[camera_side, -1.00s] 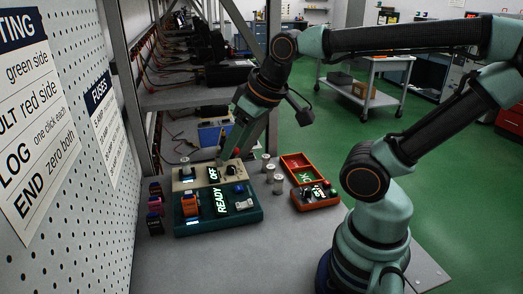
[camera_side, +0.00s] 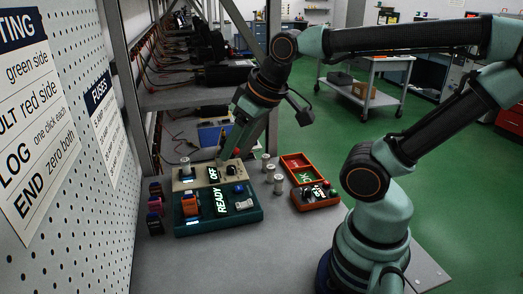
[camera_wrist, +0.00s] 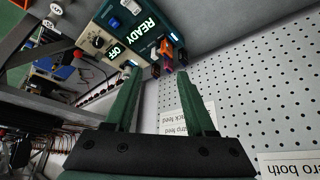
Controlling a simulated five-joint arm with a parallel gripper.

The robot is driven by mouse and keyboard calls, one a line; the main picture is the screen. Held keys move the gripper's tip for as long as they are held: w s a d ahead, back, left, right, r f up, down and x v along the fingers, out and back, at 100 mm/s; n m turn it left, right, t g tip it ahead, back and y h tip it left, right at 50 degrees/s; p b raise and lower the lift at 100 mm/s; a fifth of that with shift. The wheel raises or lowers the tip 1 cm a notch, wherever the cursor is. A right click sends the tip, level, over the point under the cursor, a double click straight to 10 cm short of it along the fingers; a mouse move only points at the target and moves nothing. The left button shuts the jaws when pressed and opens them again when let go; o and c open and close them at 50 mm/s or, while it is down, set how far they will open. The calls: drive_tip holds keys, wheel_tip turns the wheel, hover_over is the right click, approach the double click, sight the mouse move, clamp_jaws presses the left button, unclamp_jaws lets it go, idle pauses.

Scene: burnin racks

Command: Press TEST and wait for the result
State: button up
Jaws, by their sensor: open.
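A dark green box (camera_side: 180,230) on the bench has a lit READY display (camera_side: 220,201), an orange block (camera_side: 190,206) seated in it, a blue button (camera_side: 239,188) and a pale control (camera_side: 244,204). Its READY display also shows in the wrist view (camera_wrist: 140,32). I cannot read which control is TEST. Behind it is a beige box (camera_side: 199,175) with an OFF display (camera_side: 213,174), a dark knob (camera_side: 231,170) and a metal cylinder (camera_side: 185,165). My gripper (camera_side: 222,160) is over the back of the beige box; in the wrist view (camera_wrist: 157,72) its fingers are apart and empty.
Several metal cylinders (camera_side: 278,184) stand right of the boxes. Coloured blocks (camera_side: 155,210) line the left. A pegboard wall (camera_side: 90,230) bounds the left. The front bench is clear.

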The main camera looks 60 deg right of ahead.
clamp_jaws()
idle(1.7)
